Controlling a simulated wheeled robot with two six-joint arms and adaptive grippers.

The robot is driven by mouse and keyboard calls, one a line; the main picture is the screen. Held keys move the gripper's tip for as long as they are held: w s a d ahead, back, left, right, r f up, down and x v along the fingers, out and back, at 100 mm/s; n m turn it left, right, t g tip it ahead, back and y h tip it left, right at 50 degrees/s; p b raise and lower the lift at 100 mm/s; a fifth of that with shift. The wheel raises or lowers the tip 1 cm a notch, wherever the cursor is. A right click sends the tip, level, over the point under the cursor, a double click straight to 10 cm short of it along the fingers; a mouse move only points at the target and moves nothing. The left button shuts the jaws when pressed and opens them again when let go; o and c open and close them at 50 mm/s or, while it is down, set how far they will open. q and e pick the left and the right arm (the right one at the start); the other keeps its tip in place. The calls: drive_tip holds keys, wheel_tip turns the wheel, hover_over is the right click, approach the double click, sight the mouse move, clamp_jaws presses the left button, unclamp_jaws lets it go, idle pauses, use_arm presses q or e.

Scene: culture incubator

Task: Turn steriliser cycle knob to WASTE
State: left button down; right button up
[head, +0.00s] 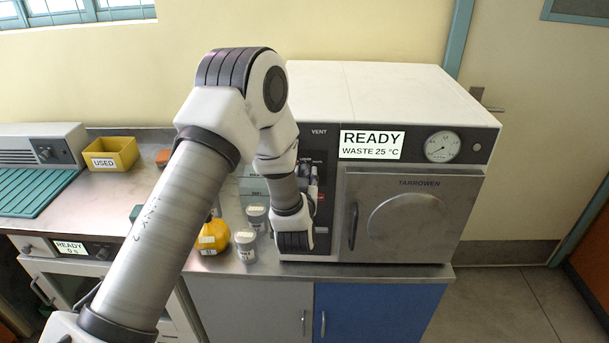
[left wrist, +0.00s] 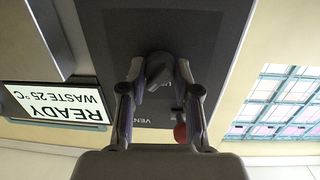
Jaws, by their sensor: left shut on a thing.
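The steriliser (head: 400,85) is a white-topped cabinet with a grey door, standing on the steel bench. Its display (head: 372,145) reads READY, WASTE 25 °C; the same display (left wrist: 58,105) shows upside down in the left wrist view. My left gripper (head: 313,183) is at the dark control panel left of the door. In the left wrist view, my left gripper (left wrist: 159,70) has its fingers on both sides of a dark knob (left wrist: 157,72) and is shut on it. The knob's markings are mostly hidden, so I cannot read its pointer. My right gripper is out of view.
A red round part (left wrist: 180,132) sits on the panel beside one finger. A yellow flask (head: 214,235) and grey lidded jars (head: 246,245) stand on the bench close to my left wrist. A yellow USED bin (head: 112,154) is at the back left. A dial gauge (head: 442,147) is right of the display.

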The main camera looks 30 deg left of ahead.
use_arm(q)
drive_tip(key=shift+r+m, duration=0.1)
drive_tip(key=shift+m, duration=1.2)
drive_tip(key=c, duration=0.8)
unclamp_jaws()
drive_tip(key=v, duration=1.2)
drive_tip(key=shift+w, duration=0.1)
